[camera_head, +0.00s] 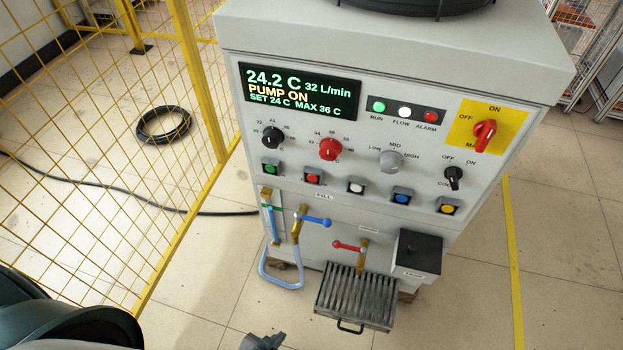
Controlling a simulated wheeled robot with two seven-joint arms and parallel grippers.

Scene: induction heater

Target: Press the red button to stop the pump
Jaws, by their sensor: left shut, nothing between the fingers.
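The red button (313,178) sits in a dark square frame on the front panel, second from the left in the button row. The display (299,92) reads 24.2 C, 32 L/min, PUMP ON, SET 24 C, MAX 36 C. My left gripper (262,341) shows only in part at the bottom edge, shut and empty. It is well below the red button in the picture and apart from the machine. My right gripper is out of view.
A green button (271,168) and a white button (356,187) flank the red one. A red knob (330,149) is above it. Valve levers, a blue hose loop (281,283) and a slatted tray (355,297) are below. A yellow mesh fence (187,75) stands left.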

